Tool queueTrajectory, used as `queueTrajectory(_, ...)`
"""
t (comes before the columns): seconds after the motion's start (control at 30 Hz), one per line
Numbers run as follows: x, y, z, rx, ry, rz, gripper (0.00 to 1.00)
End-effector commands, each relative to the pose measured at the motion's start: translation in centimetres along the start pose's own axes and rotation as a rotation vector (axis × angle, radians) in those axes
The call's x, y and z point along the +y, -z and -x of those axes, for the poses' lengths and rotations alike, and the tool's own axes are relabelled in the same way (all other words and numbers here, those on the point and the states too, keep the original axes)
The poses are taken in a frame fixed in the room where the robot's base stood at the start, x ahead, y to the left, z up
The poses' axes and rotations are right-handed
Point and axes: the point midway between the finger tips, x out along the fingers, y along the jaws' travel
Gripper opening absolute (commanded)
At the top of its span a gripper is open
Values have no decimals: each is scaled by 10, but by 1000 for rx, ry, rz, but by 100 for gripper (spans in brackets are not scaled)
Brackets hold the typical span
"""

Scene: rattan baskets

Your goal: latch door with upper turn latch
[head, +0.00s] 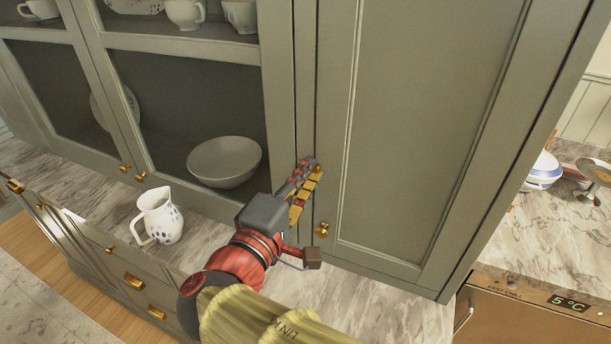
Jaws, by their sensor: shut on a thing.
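The tall grey-green cabinet door (425,110) stands right of the glass-fronted cabinet and looks flush with its frame. Its brass knob (323,229) shows low on the door's left edge. My gripper (311,168) is at that left edge, above the knob, where door and frame meet. Its fingers are shut on a small piece there, which I take to be the upper turn latch. The fingers hide nearly all of the latch, so I cannot tell which way it is turned.
A spotted white pitcher (159,217) stands on the marble counter (92,202) left of my arm. A bowl (224,162) and other dishes sit behind the glass doors. A striped bowl (543,171) stands on the right counter. Brass drawer pulls (134,281) stick out below.

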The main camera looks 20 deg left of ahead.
Motion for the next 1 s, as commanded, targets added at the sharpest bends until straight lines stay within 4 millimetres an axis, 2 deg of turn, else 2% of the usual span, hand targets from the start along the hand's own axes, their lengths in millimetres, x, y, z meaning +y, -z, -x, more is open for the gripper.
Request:
queueTrajectory(0.2, -1, 0, 0, -1, 2, 1, 0)
queueTrajectory(0.23, -1, 0, 0, -1, 2, 1, 14)
queueTrajectory(0.53, -1, 0, 0, 0, 1, 1, 30)
queueTrajectory(0.83, 0, 0, 1, 0, 1, 1, 30)
queueTrajectory(1.0, 0, 1, 16, 3, 0, 0, 30)
